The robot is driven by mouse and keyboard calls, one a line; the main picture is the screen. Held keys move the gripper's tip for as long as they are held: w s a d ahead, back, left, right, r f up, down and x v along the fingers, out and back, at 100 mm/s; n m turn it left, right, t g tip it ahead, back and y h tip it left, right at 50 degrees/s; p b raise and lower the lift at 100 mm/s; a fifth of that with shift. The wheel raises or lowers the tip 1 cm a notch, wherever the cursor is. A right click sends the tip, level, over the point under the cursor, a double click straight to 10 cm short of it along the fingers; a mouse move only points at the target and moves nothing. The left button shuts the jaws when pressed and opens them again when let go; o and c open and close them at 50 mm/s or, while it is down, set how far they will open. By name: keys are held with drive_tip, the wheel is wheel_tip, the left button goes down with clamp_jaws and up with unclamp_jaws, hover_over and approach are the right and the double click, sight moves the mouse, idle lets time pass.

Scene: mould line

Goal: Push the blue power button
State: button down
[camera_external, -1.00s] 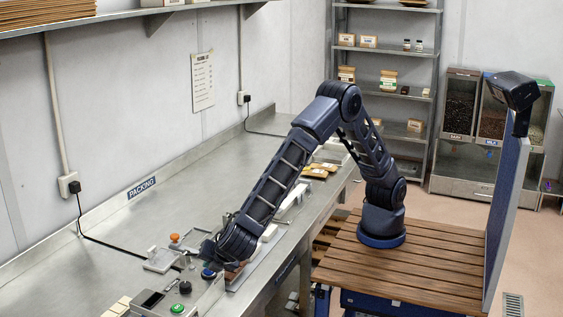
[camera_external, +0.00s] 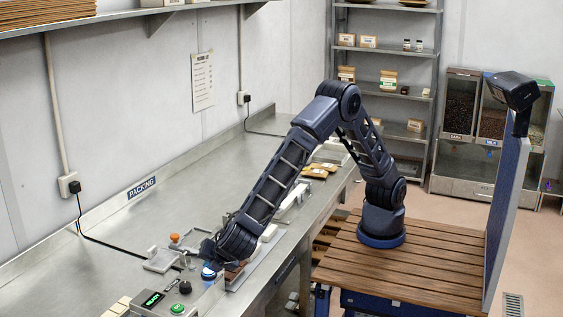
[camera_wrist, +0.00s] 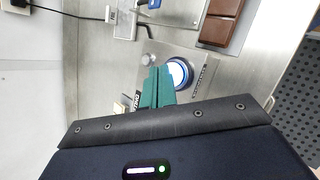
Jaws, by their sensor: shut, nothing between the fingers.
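The blue power button (camera_external: 209,272) is on the control panel at the counter's front edge and glows pale blue-white. In the wrist view the button (camera_wrist: 179,72) shows as a bright disc with a blue ring, its left edge close to my fingers. My gripper (camera_wrist: 157,75) is shut and empty, its teal fingers together at the button's left edge. In the external view my wrist is low over the panel, just above the button, and hides the fingertips. I cannot tell whether they touch the button. The panel's display (camera_external: 152,299) shows green digits.
A black knob (camera_external: 185,287) and a green button (camera_external: 177,308) sit near the display. Brown bars (camera_wrist: 220,25) lie in a mould beside the panel. The counter (camera_external: 190,205) behind is mostly clear.

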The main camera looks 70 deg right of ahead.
sight(211, 272)
drive_tip(key=shift+r, duration=0.1)
drive_tip(key=shift+r, duration=2.9)
drive_tip(key=w+d+r+m+g, duration=0.15)
drive_tip(key=w+d+r, duration=0.25)
drive_tip(key=d, duration=0.5)
drive_tip(key=w+d+r+m+g, duration=0.1)
drive_tip(key=w+d+r+m, duration=0.25)
drive_tip(key=d, duration=0.45)
drive_tip(key=d+r+m+g, duration=0.1)
drive_tip(key=d+r+m, duration=0.15)
drive_tip(key=d, duration=0.85)
drive_tip(key=d+r+m+g, duration=0.15)
drive_tip(key=d+r, duration=0.25)
drive_tip(key=d, duration=0.7)
drive_tip(key=s+d+m+y, duration=0.2)
drive_tip(key=s+d+m, duration=0.4)
drive_tip(key=s+d, duration=0.4)
drive_tip(key=s+d+f+m+t+y, duration=0.1)
drive_tip(key=s+d+m, duration=0.6)
drive_tip(key=d, duration=1)
drive_tip(key=s, duration=0.3)
drive_tip(key=shift+s+d+f+y, duration=0.15)
drive_tip(key=shift+s+d+y, duration=0.25)
